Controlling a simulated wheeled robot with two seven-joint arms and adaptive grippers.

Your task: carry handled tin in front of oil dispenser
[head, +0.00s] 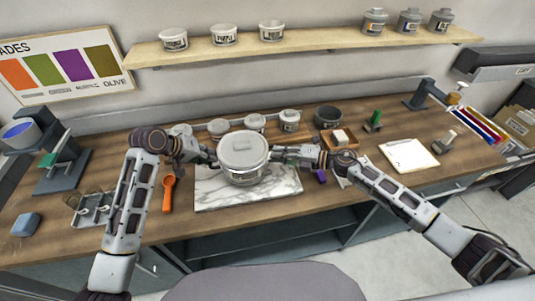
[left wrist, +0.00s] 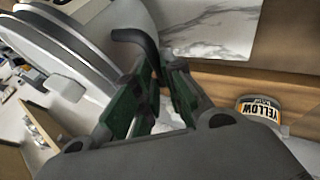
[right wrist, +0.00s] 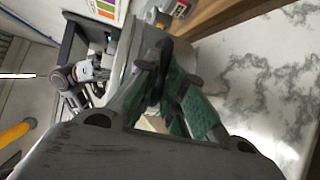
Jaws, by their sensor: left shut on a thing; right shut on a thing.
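The tin looks upright. I cannot tell its height above the slab, nor which device is the oil dispenser.
Small pots (head: 289,120) and a dark bowl (head: 327,116) stand behind. A stand device (head: 62,160) is far left; white paper (head: 408,154) lies right.

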